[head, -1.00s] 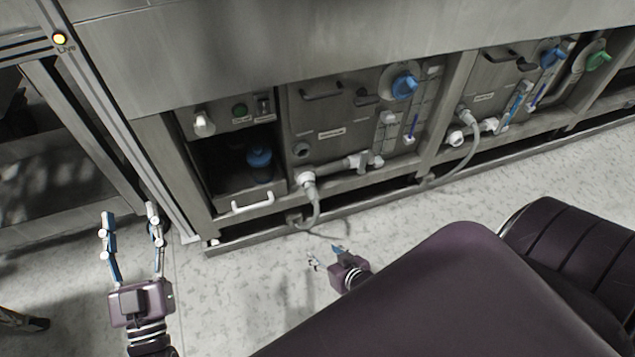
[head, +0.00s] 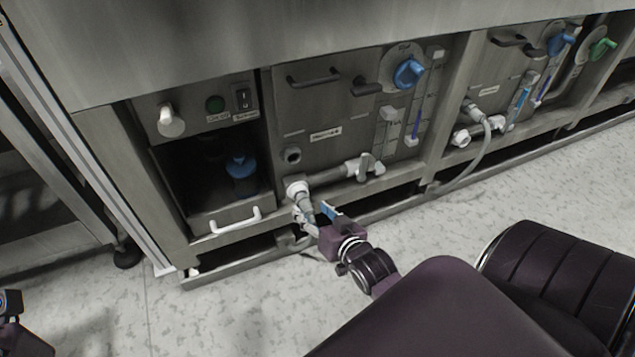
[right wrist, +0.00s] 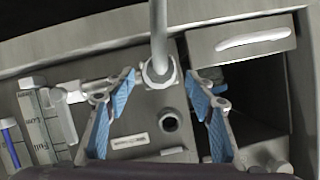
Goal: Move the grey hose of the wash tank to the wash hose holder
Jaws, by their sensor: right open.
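The grey hose of the wash tank ends in a pale connector (head: 298,188) at the pipe low on the left tank panel (head: 335,110). In the right wrist view the hose (right wrist: 158,35) runs from the top edge to this connector, between my fingers. My right gripper (head: 317,212) is open at the hose just below the connector; it also shows in the right wrist view (right wrist: 162,78), with a gap on both sides of the hose. A round open socket (head: 292,155), possibly the hose holder, is above the connector. My left gripper (head: 12,302) is mostly cut off at the left edge.
An open bay with a blue-capped container (head: 241,167) and a white-handled drawer (head: 236,220) lies left of the connector. A second panel with its own grey hose (head: 480,150) is at the right. A low frame rail (head: 230,268) runs along the floor.

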